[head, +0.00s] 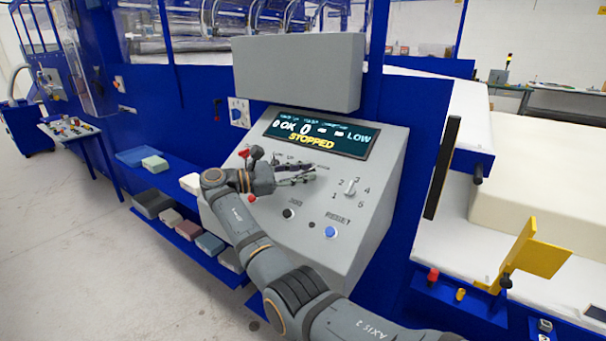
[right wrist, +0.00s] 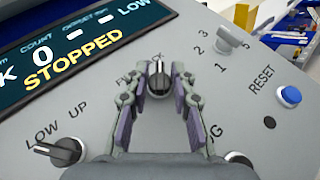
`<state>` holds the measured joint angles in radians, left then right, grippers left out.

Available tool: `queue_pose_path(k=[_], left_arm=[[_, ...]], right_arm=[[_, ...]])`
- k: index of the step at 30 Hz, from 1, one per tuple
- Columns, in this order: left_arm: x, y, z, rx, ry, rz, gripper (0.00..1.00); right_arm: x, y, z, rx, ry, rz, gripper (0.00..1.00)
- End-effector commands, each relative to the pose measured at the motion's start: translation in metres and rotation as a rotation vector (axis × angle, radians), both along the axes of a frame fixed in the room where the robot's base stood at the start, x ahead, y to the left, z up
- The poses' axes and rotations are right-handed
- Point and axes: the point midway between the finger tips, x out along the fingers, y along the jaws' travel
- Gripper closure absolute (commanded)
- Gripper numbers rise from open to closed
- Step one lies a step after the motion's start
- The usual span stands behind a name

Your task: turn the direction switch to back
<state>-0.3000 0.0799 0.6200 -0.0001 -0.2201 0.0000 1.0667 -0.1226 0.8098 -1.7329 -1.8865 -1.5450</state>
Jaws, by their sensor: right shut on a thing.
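The direction switch is a dark knob (right wrist: 157,82) on the sloped grey panel (right wrist: 205,22). It shows in the right wrist view between my right gripper's fingers (right wrist: 157,88). The fingers are closed in on its sides. Its white mark points up in the picture, toward the partly covered label ending in "CK". The label starting with "F" is left of the knob, partly covered by a finger. In the head view my right gripper (head: 298,174) reaches over the panel and hides the knob. My left gripper is not in view.
The display (head: 320,135) reads "STOPPED". A LOW/UP knob (right wrist: 58,151), a numbered knob (head: 350,187), a blue RESET button (head: 330,232) and a black button (head: 289,213) surround the gripper. Foam blocks (head: 210,244) lie on a low shelf.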

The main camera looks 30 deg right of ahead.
Motion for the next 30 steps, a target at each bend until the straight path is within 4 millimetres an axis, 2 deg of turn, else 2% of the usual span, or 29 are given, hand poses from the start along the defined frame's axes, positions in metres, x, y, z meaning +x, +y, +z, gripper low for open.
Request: queue_pose_path(k=[9, 10, 11, 20, 23, 30], left_arm=[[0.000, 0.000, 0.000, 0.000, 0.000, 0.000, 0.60], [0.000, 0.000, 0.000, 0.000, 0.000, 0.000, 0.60], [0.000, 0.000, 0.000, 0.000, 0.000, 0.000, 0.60], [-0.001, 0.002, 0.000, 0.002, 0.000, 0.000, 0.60], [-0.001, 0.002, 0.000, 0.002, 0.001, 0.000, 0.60], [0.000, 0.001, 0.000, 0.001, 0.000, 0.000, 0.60]], right_arm=[[0.000, 0.000, -0.002, 0.004, 0.002, -0.002, 1.00], [0.000, 0.000, -0.002, 0.004, 0.002, -0.002, 0.73], [0.000, 0.000, -0.002, 0.003, 0.003, -0.001, 0.69], [0.000, 0.000, 0.000, 0.002, 0.000, 0.000, 0.68], [0.000, 0.000, 0.010, 0.002, -0.002, 0.000, 0.68], [0.000, 0.000, 0.062, 0.002, -0.002, 0.000, 0.68]])
